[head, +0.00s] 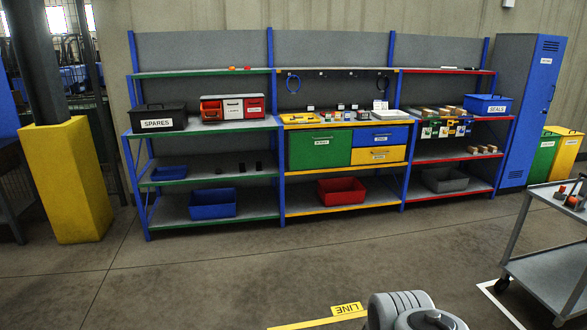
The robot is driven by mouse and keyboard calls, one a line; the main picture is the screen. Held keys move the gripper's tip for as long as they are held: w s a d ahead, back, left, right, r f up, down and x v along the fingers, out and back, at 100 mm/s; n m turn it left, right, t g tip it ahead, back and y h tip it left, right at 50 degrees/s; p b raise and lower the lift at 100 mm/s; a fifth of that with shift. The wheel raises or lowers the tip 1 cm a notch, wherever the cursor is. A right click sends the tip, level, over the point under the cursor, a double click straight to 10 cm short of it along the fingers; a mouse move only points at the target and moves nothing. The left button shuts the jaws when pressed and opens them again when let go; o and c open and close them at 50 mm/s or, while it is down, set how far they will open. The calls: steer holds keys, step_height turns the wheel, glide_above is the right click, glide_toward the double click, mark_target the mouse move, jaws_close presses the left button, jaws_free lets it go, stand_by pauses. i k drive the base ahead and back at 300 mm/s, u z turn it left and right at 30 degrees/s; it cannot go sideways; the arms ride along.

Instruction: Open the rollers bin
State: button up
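I cannot read the word "rollers" on any bin from here. On the left rack's middle shelf stand a red tilt bin (211,109) with an open-looking front, a white-fronted bin (233,108) and a red-fronted bin (255,106); the last two look shut, and their labels are too small to read. The middle rack holds a green-fronted drawer (320,149), a blue drawer (380,136) and a yellow drawer (379,155), all looking shut with unreadable labels. Part of my grey arm shows at the bottom edge. My gripper is not in view.
A black SPARES box (158,120) and a blue SEALS box (487,104) sit at the racks' ends. A yellow-based pillar (66,185) stands left, a grey cart (545,265) right, a blue locker (534,110) behind it. The floor before the racks is clear.

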mark_target(253, 108)
steer(key=z, duration=0.25)
steer(key=i, duration=2.6)
steer(key=u, duration=0.15)
steer(key=i, duration=2.6)
steer(key=u, duration=0.4)
